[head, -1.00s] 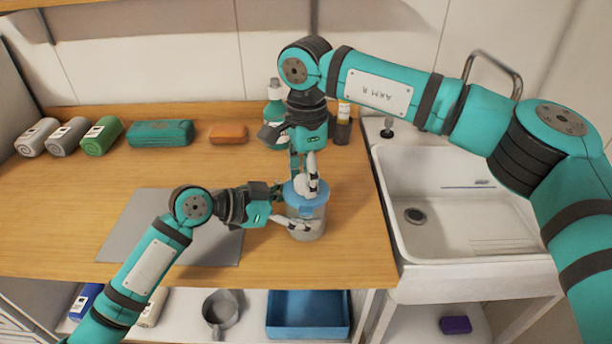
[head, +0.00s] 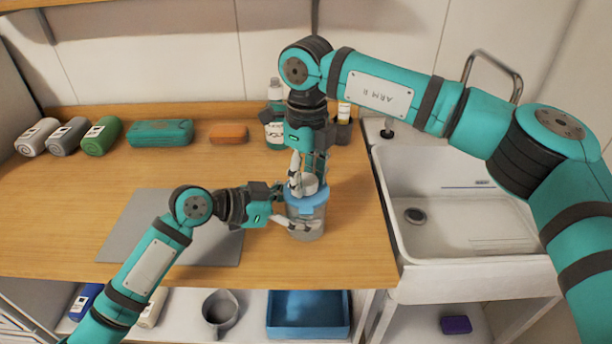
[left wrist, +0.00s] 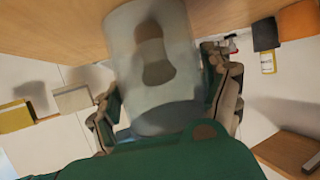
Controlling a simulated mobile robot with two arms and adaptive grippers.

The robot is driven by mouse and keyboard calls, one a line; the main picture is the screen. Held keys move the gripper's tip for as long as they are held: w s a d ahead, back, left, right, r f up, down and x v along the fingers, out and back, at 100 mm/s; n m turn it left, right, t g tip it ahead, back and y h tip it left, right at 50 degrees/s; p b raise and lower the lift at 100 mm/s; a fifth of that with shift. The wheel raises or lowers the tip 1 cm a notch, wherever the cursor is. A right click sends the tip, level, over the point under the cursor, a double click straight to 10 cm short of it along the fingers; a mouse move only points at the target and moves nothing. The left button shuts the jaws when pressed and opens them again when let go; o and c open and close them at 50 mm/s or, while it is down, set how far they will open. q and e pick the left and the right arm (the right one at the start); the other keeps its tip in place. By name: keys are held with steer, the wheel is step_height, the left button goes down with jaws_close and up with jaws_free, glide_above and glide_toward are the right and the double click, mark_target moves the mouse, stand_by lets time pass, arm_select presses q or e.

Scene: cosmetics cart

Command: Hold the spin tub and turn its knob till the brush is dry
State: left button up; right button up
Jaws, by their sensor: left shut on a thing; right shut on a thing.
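The spin tub (head: 307,222) is a clear cup with a blue lid (head: 314,204) and a pale knob (head: 310,184) on top, upright on the wooden counter. My left gripper (head: 291,220) is shut on the tub's side from the left. My right gripper (head: 308,180) comes down from above and is shut on the knob. In the left wrist view the tub (left wrist: 172,95) is between the fingers, and a brown brush-like shape (left wrist: 152,55) shows blurred through its wall. Whether the brush is wet cannot be told.
A grey mat (head: 150,225) lies left of the tub. A white sink (head: 460,215) is to the right. Rolled towels (head: 70,134), a teal case (head: 160,133), an orange block (head: 228,133) and bottles (head: 274,130) line the back. A blue tray (head: 308,315) is on the shelf below.

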mark_target(306, 180)
steer(key=m, duration=0.5)
steer(key=shift+m, duration=0.3)
steer(key=m, duration=0.4)
steer(key=shift+m, duration=0.7)
steer(key=o, duration=1.2)
steer(key=shift+r, duration=0.1)
step_height(306, 180, up, 12)
